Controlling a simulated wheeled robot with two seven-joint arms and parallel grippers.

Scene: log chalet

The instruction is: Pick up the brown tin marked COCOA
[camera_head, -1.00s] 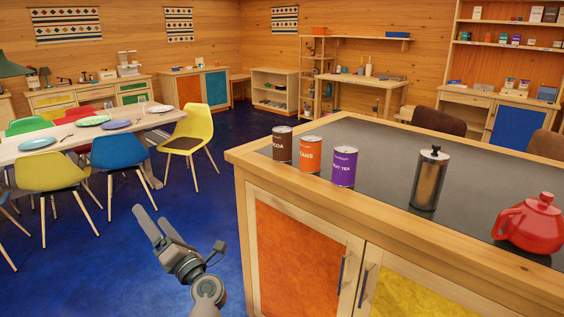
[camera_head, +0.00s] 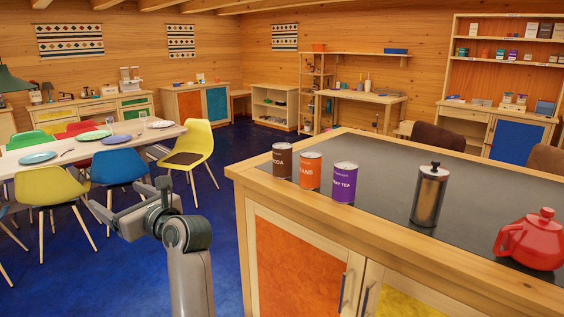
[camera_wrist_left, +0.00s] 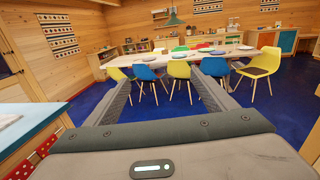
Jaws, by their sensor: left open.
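The brown tin marked COCOA (camera_head: 282,161) stands upright at the near left corner of the dark-topped counter (camera_head: 390,170) in the head view. Only part of its lettering shows. My left gripper (camera_head: 127,194) is open and empty. It is over the blue floor, left of the counter and well apart from the tin. In the left wrist view its two fingers (camera_wrist_left: 166,85) are spread, facing the dining table and chairs, and the tin does not show. My right gripper is in no view.
An orange tin (camera_head: 309,171) stands close beside the brown one, then a purple tin (camera_head: 344,183). A metal canister (camera_head: 429,195) and a red teapot (camera_head: 531,240) are farther right. The counter's wooden edge faces my arm. A dining table (camera_head: 60,153) with chairs is at left.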

